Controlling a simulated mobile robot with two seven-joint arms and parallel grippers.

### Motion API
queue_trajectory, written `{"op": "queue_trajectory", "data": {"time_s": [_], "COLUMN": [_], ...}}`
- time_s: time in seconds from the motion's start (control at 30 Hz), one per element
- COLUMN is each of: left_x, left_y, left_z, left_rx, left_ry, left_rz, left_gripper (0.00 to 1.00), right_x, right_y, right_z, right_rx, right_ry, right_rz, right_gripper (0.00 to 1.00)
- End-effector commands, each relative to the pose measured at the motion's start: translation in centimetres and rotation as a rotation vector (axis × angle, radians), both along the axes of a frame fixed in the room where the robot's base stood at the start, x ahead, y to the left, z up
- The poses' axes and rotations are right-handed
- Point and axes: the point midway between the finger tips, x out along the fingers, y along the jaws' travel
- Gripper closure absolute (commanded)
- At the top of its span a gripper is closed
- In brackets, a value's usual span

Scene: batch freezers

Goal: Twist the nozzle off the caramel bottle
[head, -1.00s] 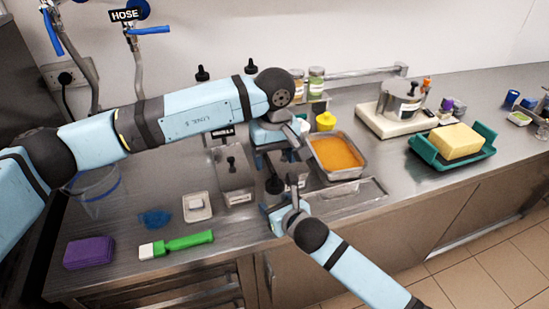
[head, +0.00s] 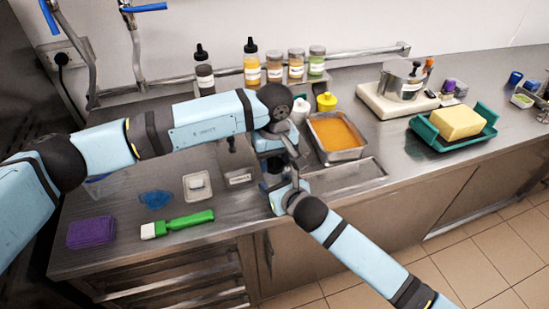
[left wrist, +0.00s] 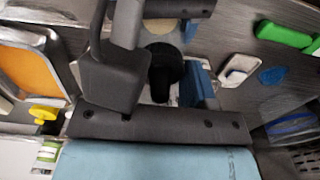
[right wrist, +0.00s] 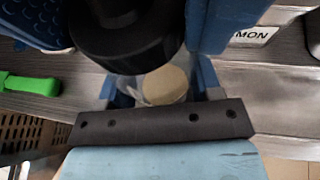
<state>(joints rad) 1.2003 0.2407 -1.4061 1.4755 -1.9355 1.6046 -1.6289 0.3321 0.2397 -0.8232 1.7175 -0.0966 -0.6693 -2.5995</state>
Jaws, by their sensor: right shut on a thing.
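My left gripper (head: 278,147) and right gripper (head: 277,181) are close together at the counter's front, the left just above the right. In the left wrist view a black nozzle (left wrist: 165,68) lies between the left fingers; their grip on it is unclear. A round tan surface (right wrist: 166,85), apparently the caramel bottle's, shows between the right fingers, which are shut on the bottle. A large black round part (right wrist: 125,35) looms close to the right wrist camera. My arms hide the bottle in the head view, so I cannot tell whether nozzle and bottle touch.
An orange-filled pan (head: 337,133) stands right of my grippers. A lidded metal container (head: 237,165) is to their left, with a white dish (head: 198,186) and green-handled brush (head: 180,224) beyond. Bottles and jars (head: 251,64) line the back shelf. The front right counter is clear.

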Motion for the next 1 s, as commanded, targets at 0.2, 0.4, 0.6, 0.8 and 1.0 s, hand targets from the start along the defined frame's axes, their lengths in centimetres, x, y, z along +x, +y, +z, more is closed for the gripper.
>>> {"op": "queue_trajectory", "data": {"time_s": [0.2, 0.4, 0.6, 0.8, 1.0], "left_x": [0.01, 0.02, 0.00, 0.00, 0.00], "left_y": [0.00, 0.02, 0.02, 0.02, 0.03], "left_z": [0.02, 0.05, 0.07, 0.09, 0.09], "left_rx": [0.000, 0.000, 0.000, 0.000, 0.000], "left_ry": [0.000, 0.000, 0.001, 0.001, 0.001], "left_rz": [0.000, 0.134, 0.535, 0.829, 0.896], "left_gripper": [0.81, 0.81, 0.81, 0.81, 0.81], "right_x": [0.00, 0.00, -0.01, -0.01, -0.01], "right_y": [0.00, 0.00, 0.01, 0.01, 0.01], "right_z": [-0.01, -0.01, -0.01, -0.01, -0.01], "right_rx": [0.000, 0.000, 0.000, 0.000, 0.000], "right_ry": [0.000, 0.000, 0.000, 0.000, 0.000], "right_rz": [0.000, 0.000, 0.000, 0.000, 0.000], "right_gripper": [1.00, 1.00, 1.00, 1.00, 1.00]}}
